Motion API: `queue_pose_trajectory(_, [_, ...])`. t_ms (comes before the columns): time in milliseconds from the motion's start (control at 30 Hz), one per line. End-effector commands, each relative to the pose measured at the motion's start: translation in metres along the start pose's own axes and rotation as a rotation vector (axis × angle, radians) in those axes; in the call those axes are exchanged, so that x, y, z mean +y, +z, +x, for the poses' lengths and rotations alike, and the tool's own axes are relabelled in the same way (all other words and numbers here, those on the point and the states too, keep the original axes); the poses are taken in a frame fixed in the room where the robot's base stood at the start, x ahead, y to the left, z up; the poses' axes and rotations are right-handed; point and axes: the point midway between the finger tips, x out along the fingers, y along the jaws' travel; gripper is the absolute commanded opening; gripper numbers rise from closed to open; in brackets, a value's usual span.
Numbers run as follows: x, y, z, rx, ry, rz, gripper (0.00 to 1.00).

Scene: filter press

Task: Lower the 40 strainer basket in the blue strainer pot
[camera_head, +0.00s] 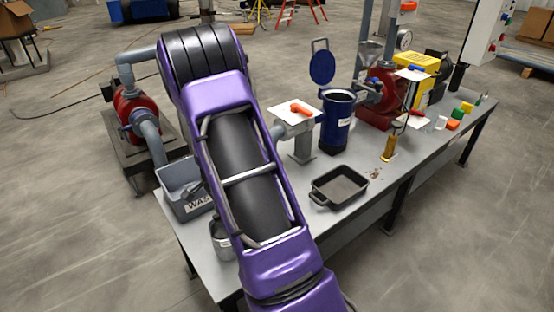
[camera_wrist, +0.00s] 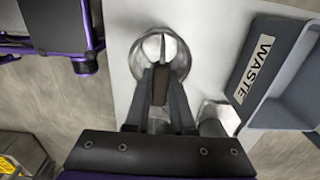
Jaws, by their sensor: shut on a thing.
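A round metal strainer basket (camera_wrist: 176,46) is at upper middle in the wrist view. My gripper (camera_wrist: 159,82) is shut on its upright handle at the near side of the rim. No number shows on this basket, and I cannot tell whether it touches the table. A second metal vessel (camera_wrist: 219,114) is partly hidden beside my right finger. In the head view a metal vessel (camera_head: 221,241) stands at the table's left end, and my arm hides the gripper. The blue strainer pot (camera_head: 336,124) stands upright at the back of the table, its round lid (camera_head: 322,67) swung up.
A grey WASTE bin (camera_head: 187,188) is at the table's left end, and shows close on the right in the wrist view (camera_wrist: 262,75). A dark tray (camera_head: 339,187) lies before the pot.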

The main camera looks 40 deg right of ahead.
Motion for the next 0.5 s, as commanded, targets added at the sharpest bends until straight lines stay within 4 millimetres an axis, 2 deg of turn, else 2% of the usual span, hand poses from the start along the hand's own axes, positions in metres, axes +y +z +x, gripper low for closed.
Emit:
queue_pose_trajectory(33, [-0.001, 0.000, -0.016, 0.000, -0.002, -0.001, 0.00])
queue_pose_trajectory(100, [0.000, 0.000, -0.026, 0.000, -0.002, 0.000, 0.00])
queue_pose_trajectory(267, [0.000, 0.000, -0.030, 0.001, -0.001, 0.000, 0.00])
queue_pose_trajectory(500, [0.000, -0.001, -0.047, 0.001, -0.002, 0.000, 0.00])
